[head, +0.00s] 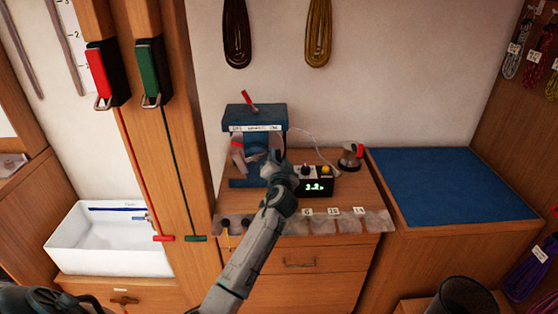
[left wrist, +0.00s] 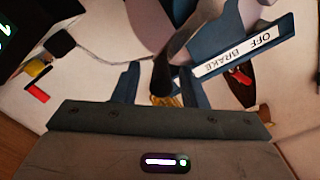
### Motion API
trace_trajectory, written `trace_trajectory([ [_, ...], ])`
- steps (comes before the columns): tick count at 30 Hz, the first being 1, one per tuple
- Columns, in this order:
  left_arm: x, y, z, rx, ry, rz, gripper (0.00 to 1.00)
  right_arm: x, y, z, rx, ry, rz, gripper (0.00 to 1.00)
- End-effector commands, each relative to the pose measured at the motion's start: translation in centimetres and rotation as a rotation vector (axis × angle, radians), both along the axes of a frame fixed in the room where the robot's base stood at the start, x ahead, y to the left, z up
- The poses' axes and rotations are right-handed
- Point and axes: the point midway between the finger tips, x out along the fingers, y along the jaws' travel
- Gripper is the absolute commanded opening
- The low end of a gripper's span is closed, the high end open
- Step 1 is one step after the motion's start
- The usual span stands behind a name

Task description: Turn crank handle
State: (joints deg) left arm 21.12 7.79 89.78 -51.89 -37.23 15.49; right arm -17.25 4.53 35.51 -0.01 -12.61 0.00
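A blue winch-like device (head: 255,117) stands on the wooden cabinet, with a red lever (head: 250,98) on top. Its white label reads OFF and BRAKE in the left wrist view (left wrist: 238,50). A dark crank handle (left wrist: 162,75) with a brass-coloured end reaches toward my left gripper. My left gripper (left wrist: 158,88) is open; its two blue fingers stand on either side of the handle's end, with gaps visible. Whether they touch it at all I cannot tell. In the head view my left gripper (head: 278,160) hides the handle and part of the device's front. My right gripper is not in view.
A small black display box (head: 316,185) with knobs and a dark-based object with a red part (head: 351,156) stand right of the device. A white cable runs behind. A blue mat (head: 440,185) lies clear at right. A white basin (head: 95,240) is at left.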

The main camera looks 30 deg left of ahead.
Motion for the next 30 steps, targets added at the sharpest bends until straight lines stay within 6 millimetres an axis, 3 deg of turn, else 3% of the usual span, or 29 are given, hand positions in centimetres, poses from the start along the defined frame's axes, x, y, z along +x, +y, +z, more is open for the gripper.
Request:
trace_trajectory([
  [8, -1.4, -0.9, -0.2, -0.001, -0.002, -0.001, 0.39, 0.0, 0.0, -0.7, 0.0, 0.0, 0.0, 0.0],
  [21, -8.1, -5.1, -0.3, -0.002, -0.001, -0.001, 0.39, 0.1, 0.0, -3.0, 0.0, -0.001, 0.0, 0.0],
  [30, -9.2, -5.7, 0.0, 0.0, 0.0, 0.0, 0.39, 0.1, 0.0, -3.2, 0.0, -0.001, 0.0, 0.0],
])
